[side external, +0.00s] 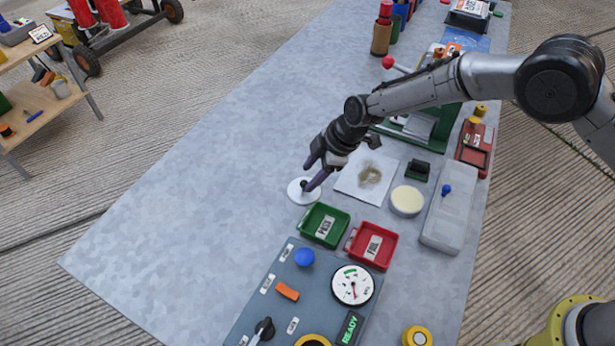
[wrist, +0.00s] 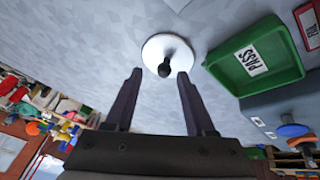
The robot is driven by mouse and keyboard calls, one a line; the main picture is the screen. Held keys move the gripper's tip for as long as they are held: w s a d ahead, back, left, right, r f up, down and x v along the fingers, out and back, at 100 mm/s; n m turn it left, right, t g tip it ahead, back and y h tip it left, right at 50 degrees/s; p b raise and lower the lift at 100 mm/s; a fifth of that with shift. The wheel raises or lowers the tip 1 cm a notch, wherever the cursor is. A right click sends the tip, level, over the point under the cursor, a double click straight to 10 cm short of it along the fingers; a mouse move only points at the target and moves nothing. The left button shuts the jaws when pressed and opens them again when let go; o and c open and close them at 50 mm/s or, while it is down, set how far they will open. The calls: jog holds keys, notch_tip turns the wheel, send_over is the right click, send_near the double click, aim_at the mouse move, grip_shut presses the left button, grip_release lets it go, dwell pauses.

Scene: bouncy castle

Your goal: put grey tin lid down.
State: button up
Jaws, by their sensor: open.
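The grey tin lid (side external: 297,192) is a pale round disc with a dark knob. It lies flat on the grey metal table (side external: 215,150), just left of the green PASS tray. In the wrist view the lid (wrist: 156,47) is ahead of my fingertips, its dark knob pointing toward me. My gripper (side external: 312,174) is over the lid in the side view. In the wrist view my gripper (wrist: 159,75) is open, its two dark fingers apart with the knob near the gap between their tips. Whether a finger touches the knob I cannot tell.
A green PASS tray (side external: 309,234) and a red FAIL tray (side external: 354,259) stand close by. A white sheet (side external: 347,185) with a brownish patch and a round cream-topped tin (side external: 407,199) lie to the right. A control panel (side external: 262,319) is in front. The table's left side is clear.

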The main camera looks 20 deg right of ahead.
jog(key=v, duration=0.9)
jog(key=shift+r, duration=0.25)
jog(key=shift+d, duration=0.15)
jog(key=s+d+r+m+t+h, duration=0.1)
jog(key=s+d+r+m, duration=0.3)
jog(key=s+d+r, duration=0.35)
jog(key=s+d+r+m+t, duration=0.1)
jog(key=s+d+r+m, duration=0.35)
jog(key=d+r, duration=0.55)
jog(key=s+d+f+m+h, duration=0.1)
jog(key=s+d+m, duration=0.3)
jog(key=s, duration=0.6)
jog(key=s+d+m+h, duration=0.2)
jog(key=s+d+m, duration=0.1)
jog(key=s+d, duration=0.4)
jog(key=s, duration=0.3)
jog(key=shift+s+d+f+m+t, duration=0.3)
jog(key=shift+d+f+m, duration=0.05)
jog(key=shift+f, duration=0.05)
